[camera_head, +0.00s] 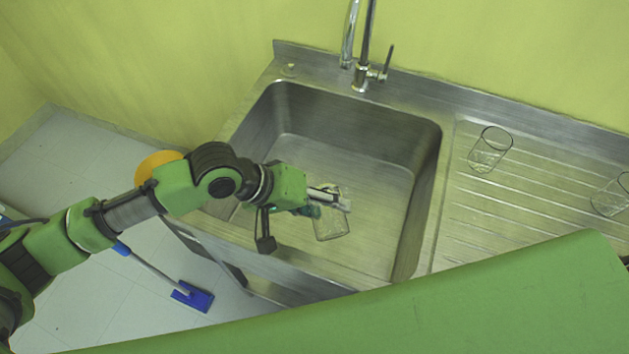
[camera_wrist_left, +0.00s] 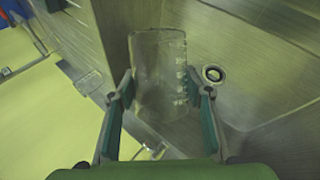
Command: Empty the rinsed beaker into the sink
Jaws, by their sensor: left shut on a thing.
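A clear glass beaker (camera_head: 331,222) is held over the steel sink basin (camera_head: 380,180) in the head view. My left gripper (camera_head: 330,200) is shut on it, the arm reaching in from the left over the front of the basin. In the left wrist view the beaker (camera_wrist_left: 160,70) stands between the two fingers of my gripper (camera_wrist_left: 160,95), with white markings on its side. The sink drain (camera_wrist_left: 213,74) shows to the right of the beaker. I cannot tell whether the beaker holds liquid. My right gripper is not in view.
A chrome faucet (camera_head: 362,75) stands behind the basin. On the ribbed drainboard to the right are two glass beakers, one upright (camera_head: 490,150) and another (camera_head: 611,195) at the picture's edge. A blue mop (camera_head: 192,296) lies on the floor at left.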

